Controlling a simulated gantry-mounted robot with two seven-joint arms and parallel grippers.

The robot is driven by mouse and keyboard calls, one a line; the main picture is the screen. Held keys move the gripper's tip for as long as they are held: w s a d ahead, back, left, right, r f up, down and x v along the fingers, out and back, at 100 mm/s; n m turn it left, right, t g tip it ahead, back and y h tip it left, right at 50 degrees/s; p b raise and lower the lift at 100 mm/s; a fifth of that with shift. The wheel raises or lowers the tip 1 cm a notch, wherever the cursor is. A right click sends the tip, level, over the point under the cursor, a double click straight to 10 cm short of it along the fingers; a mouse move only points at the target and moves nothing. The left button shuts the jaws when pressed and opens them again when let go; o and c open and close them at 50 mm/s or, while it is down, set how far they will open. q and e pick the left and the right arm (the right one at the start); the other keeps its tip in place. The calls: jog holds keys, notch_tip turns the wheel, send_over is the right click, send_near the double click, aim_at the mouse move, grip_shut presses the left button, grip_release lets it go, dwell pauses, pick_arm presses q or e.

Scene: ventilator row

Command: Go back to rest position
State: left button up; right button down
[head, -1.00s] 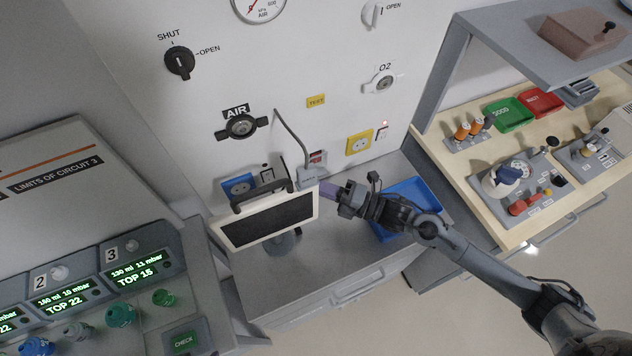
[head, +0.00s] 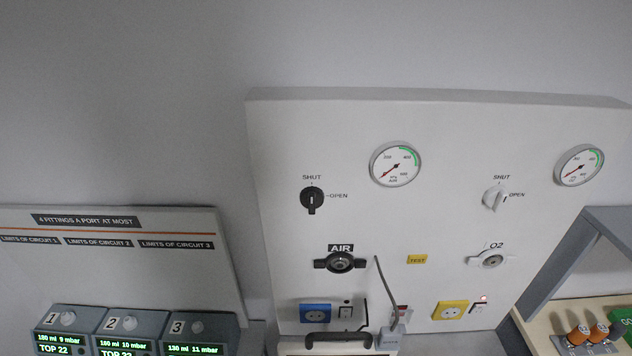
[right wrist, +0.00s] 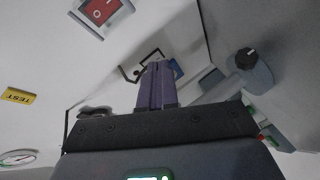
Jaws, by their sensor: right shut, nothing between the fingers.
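My right gripper (right wrist: 157,86) shows only in the right wrist view. Its two purple fingers lie together, shut, with nothing held between them. They point away from the camera, with the pale wall panel around them. Neither gripper nor arm is in the head view now. My left gripper is in no frame.
The wall panel (head: 290,130) carries gauges, dark and white valves, an AIR outlet (head: 340,262), an O2 outlet (head: 490,259) and sockets. Ventilator displays (head: 122,350) stand at lower left.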

jog(key=s+d+m+g+h+p, duration=0.1)
jog(key=s+m+g+h, duration=0.1)
jog(key=s+m, duration=0.3)
jog(key=s+d+m+g+h+p, duration=0.1)
jog(key=s+m+g, duration=0.3)
jog(key=s, duration=0.5)
jog(key=s+d+f+m+g+h+p, duration=0.1)
jog(key=s+d+m+g+h, duration=0.1)
jog(key=s+m, duration=0.5)
jog(key=shift+d+g+h, duration=0.3)
jog(key=shift+g+h, duration=0.3)
jog(key=shift+g, duration=0.4)
jog(key=shift+w, duration=0.1)
jog(key=shift+w, duration=0.1)
